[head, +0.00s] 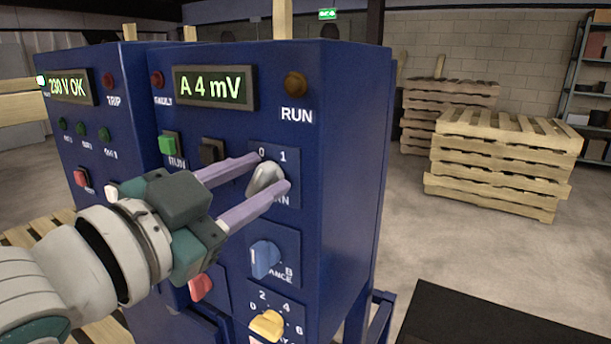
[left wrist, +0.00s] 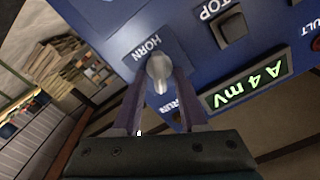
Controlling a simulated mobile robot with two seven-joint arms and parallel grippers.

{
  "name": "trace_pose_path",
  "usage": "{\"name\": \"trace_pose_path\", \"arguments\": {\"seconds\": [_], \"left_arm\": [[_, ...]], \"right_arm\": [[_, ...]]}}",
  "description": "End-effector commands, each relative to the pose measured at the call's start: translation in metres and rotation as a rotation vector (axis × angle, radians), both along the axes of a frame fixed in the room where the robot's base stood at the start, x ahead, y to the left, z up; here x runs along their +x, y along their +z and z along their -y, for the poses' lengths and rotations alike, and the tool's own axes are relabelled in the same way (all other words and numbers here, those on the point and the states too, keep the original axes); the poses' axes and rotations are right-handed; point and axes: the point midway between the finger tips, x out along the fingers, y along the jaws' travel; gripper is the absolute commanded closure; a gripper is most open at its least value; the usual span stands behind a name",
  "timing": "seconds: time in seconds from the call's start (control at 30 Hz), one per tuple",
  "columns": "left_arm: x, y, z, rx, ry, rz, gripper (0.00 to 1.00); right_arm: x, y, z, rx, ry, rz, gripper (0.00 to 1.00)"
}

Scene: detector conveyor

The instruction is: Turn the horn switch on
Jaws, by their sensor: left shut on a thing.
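The horn switch (head: 266,180) is a pale grey rotary knob on the blue panel, with 0 and 1 marked above it. The lower label is partly covered in the head view, but HORN reads clearly in the left wrist view, where the knob (left wrist: 159,68) sits between my fingers. My left gripper (head: 275,171) is at the panel, its two mauve fingers shut on the knob from both sides. The fingers partly hide the knob, so I cannot tell exactly which mark it points to. My right gripper is not in view.
A black button (head: 211,151) and a green button (head: 172,146) are left of the horn switch. A blue knob (head: 265,258) and a yellow knob (head: 268,325) are below. The display (head: 215,88) reads A 4 mV. Pallets (head: 500,160) stand behind at right.

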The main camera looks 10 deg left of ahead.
Motion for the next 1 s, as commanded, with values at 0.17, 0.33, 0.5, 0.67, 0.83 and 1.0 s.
{"name": "trace_pose_path", "arguments": {"seconds": [0.17, 0.33, 0.5, 0.67, 0.83, 1.0], "left_arm": [[0.0, 0.001, 0.0, 0.001, -0.002, 0.003, 1.0], [0.0, 0.001, 0.0, 0.001, -0.001, 0.002, 0.51], [0.0, 0.0, 0.0, 0.001, -0.001, 0.001, 0.51], [-0.009, -0.002, -0.003, 0.0, 0.0, -0.001, 0.51], [-0.036, -0.003, -0.013, 0.001, 0.0, -0.003, 0.51], [-0.065, -0.003, -0.023, 0.002, -0.001, -0.002, 0.51]], "right_arm": [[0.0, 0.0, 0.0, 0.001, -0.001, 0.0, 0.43], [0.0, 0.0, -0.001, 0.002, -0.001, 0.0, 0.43], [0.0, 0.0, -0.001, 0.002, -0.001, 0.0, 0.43], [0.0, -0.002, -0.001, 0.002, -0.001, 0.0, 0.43], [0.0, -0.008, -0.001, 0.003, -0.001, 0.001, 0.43], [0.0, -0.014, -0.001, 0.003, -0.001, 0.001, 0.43]]}}
